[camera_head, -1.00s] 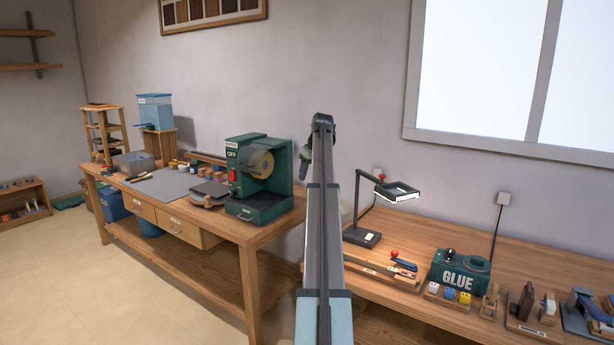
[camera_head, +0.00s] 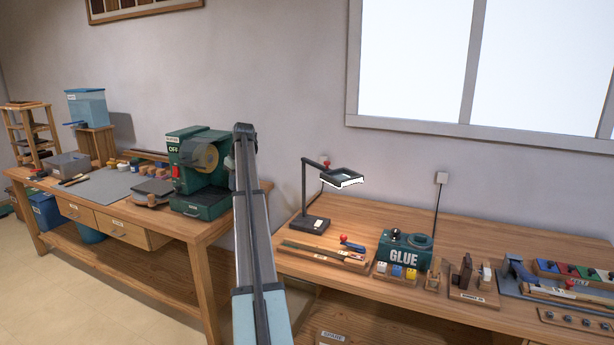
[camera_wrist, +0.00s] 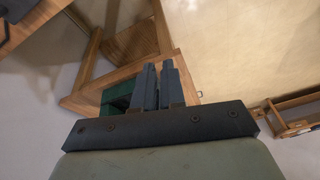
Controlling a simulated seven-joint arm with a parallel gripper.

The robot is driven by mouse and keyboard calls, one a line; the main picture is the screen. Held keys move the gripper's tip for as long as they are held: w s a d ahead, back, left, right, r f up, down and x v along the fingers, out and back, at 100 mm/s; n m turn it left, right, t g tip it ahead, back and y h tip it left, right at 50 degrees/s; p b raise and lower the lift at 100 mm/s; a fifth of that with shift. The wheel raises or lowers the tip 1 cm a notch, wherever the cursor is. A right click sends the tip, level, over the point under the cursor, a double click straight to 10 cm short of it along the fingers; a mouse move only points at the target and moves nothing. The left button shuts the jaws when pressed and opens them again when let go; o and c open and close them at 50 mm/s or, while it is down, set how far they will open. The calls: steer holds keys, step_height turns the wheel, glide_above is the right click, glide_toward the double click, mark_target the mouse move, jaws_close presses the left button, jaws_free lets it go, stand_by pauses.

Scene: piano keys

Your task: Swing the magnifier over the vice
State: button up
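The magnifier (camera_head: 343,178) is a dark lamp with a white-edged square head on a jointed arm. Its base (camera_head: 303,224) stands at the left end of the right bench, and its head reaches right. A blue-grey tool (camera_head: 515,268) farther right on that bench may be the vice; I cannot tell. In the head view my arm stands upright left of the magnifier and hides my gripper. In the wrist view my gripper (camera_wrist: 159,68) has its two fingers close together with nothing between them. It is well apart from the magnifier.
The right bench (camera_head: 480,220) holds a green glue box (camera_head: 403,250), a wooden tray with a red-topped item (camera_head: 343,240), and several small blocks. The left bench carries a green machine (camera_head: 200,170) marked OFF. Bare wood lies behind the glue box.

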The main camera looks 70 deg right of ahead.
steer(key=shift+g, duration=0.3)
steer(key=a+f, duration=0.1)
steer(key=f, duration=0.1)
steer(key=a+f, duration=0.2)
steer(key=shift+s+a+f, duration=0.1)
steer(key=shift+a+f, duration=0.05)
steer(key=shift+f, duration=0.2)
jaws_close()
steer(key=n+g+h, duration=1.2)
steer(key=n+h, duration=0.3)
glide_toward(321, 174)
steer(key=x, duration=0.6)
steer(key=shift+s, duration=0.1)
steer(key=shift+s+d, duration=0.2)
steer(key=shift+d, duration=0.1)
